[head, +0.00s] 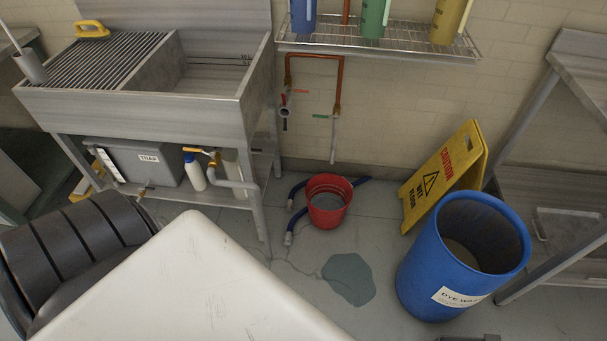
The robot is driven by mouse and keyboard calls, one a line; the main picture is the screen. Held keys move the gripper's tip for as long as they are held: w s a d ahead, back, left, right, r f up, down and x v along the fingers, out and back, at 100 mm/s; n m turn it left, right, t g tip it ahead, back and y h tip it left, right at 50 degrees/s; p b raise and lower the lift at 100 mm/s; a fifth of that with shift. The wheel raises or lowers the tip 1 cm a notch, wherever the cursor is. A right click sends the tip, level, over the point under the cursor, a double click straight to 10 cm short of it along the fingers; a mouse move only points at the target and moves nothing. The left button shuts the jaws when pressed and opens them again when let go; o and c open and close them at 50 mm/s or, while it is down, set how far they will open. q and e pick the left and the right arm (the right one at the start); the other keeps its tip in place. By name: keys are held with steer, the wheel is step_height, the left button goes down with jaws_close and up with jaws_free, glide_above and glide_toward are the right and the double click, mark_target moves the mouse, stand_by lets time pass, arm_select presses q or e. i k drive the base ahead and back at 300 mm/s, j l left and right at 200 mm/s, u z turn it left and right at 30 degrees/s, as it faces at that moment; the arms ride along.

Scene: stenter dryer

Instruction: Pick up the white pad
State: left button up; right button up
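I cannot make out a white pad in the head view. A yellow-handled tool (92,29) lies on the ribbed drainboard of the steel sink (150,108) at the upper left; what is under its handle is too small to tell. Neither of my grippers can be made out. A small dark edge shows at the bottom right, and I cannot tell what it is.
A scuffed white surface (190,280) fills the lower left foreground. A red bucket (327,201), a puddle (349,279), a yellow caution sign (445,175) and a blue drum (425,275) stand on the floor. A wire shelf (380,42) holds jugs.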

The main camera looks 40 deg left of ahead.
mark_target(85, 186)
steer(key=u, duration=2.9)
steer(key=j+u, duration=0.1)
steer(key=u, duration=0.25)
steer(key=j+u, duration=0.15)
steer(key=u, duration=0.2)
steer(key=i+j+u, duration=0.2)
steer(key=i+j, duration=0.4)
steer(key=j, duration=0.25)
steer(key=i+j+u, duration=0.25)
steer(key=i+j, duration=0.45)
steer(key=i+l+z, duration=0.1)
steer(key=i+z, duration=0.3)
steer(key=i+j+z, duration=0.1)
steer(key=i+z, duration=0.3)
steer(key=i, duration=0.15)
steer(key=i+j+z, duration=0.35)
steer(key=i, duration=0.15)
steer(key=i+j+z, duration=0.2)
steer(key=i+z, duration=0.2)
